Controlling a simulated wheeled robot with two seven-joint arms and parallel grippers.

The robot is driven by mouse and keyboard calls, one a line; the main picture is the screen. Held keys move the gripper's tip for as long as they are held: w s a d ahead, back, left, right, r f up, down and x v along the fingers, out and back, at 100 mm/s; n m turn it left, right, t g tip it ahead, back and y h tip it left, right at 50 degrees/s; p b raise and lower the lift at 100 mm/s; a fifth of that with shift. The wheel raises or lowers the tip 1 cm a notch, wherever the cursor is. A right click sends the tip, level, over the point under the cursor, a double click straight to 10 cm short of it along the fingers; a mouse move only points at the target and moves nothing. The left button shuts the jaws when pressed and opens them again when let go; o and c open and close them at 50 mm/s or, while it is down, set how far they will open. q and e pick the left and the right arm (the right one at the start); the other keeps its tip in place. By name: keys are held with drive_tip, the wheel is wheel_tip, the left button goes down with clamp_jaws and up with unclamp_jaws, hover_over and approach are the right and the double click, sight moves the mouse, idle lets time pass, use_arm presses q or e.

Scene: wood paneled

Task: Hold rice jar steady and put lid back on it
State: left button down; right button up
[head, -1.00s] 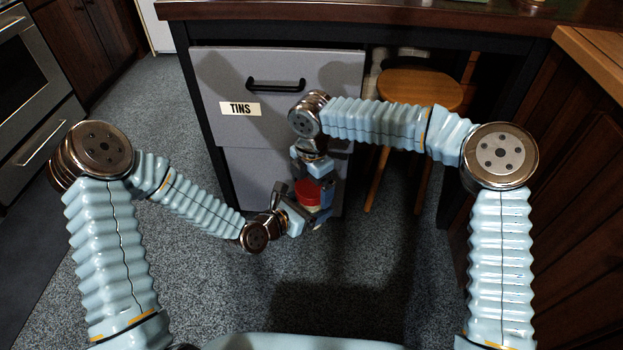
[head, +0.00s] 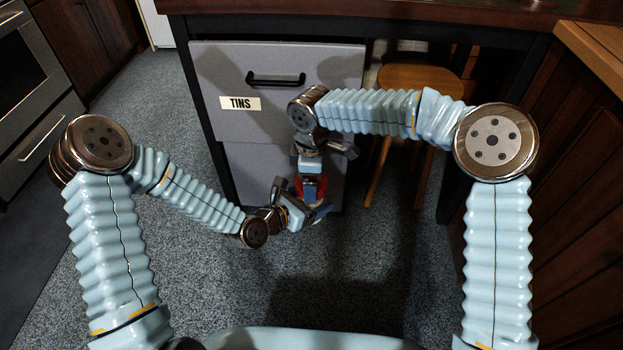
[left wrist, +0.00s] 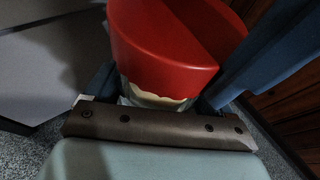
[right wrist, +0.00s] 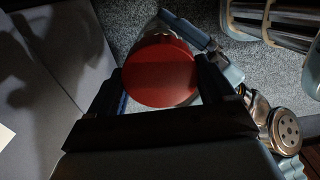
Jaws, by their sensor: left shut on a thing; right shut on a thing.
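The red lid (left wrist: 165,45) sits over the mouth of the rice jar (left wrist: 155,97) in the left wrist view. A pale strip of the jar shows under its rim; I cannot tell whether it is fully seated. My left gripper (head: 314,213) is shut around the jar, low in front of the drawers. My right gripper (head: 313,181) is above it, shut on the lid, which also shows between its fingers in the right wrist view (right wrist: 158,72). In the head view the grippers hide most of the jar.
A grey drawer unit (head: 225,65) labelled TINS stands just behind my grippers, its drawers closed. A wooden stool (head: 420,80) is under the counter to the right. An oven (head: 30,80) is at far left. The speckled grey floor (head: 185,260) is clear.

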drive_tip(key=shift+m, duration=0.6)
drive_tip(key=o, duration=1)
drive_tip(key=shift+r, duration=2.3)
